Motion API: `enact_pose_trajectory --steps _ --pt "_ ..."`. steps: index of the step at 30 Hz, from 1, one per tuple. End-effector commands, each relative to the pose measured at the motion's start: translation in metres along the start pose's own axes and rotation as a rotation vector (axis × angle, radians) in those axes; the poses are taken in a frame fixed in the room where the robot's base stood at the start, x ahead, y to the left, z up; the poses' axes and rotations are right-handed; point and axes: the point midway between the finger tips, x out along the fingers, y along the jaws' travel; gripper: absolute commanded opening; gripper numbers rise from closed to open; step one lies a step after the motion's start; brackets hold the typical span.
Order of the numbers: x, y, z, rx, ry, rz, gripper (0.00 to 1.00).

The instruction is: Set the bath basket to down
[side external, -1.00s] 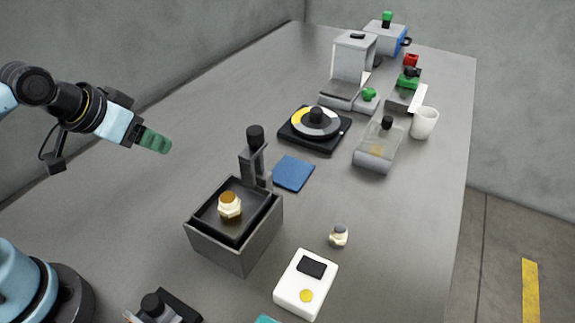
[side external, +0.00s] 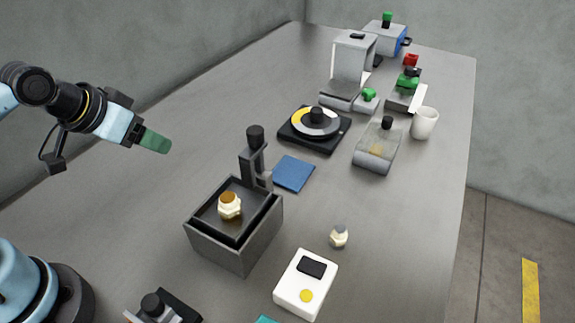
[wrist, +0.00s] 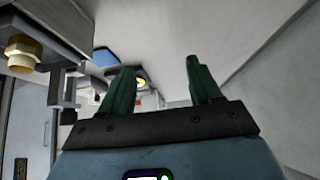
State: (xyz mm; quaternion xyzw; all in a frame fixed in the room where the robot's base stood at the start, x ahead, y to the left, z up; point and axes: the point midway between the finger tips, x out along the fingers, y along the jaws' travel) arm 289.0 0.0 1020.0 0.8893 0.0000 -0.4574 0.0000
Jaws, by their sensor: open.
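The bath (side external: 225,245) is a dark grey open box in the middle front of the side view. Its basket (side external: 214,212) is a dark tray near the bath's rim, with a brass and cream fitting (side external: 229,206) on it. A post with a black knob (side external: 255,137) rises at the bath's back edge. My gripper (side external: 156,142) is in the air to the left of the bath, apart from it and empty. In the wrist view its two green fingers (wrist: 160,88) are spread apart, and the fitting shows at the left (wrist: 22,55).
A blue pad (side external: 293,173) lies behind the bath. A small fitting (side external: 339,236) and a white device (side external: 305,284) are to its right and front. The table's left side is clear.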

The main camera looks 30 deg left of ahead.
Motion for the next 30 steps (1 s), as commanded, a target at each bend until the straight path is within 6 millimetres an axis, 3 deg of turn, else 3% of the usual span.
enact_pose_trajectory --steps 9,12,17,24,30 --pt "0.000 0.000 0.000 0.000 0.000 0.000 0.63" --pt "0.000 0.000 0.000 0.001 -0.002 0.003 0.53" --pt "0.007 0.007 -0.001 0.017 -0.046 0.065 0.53" --pt "0.025 0.040 -0.009 0.112 -0.126 0.356 0.53" --pt "0.034 0.065 -0.024 0.231 -0.068 0.656 0.53"
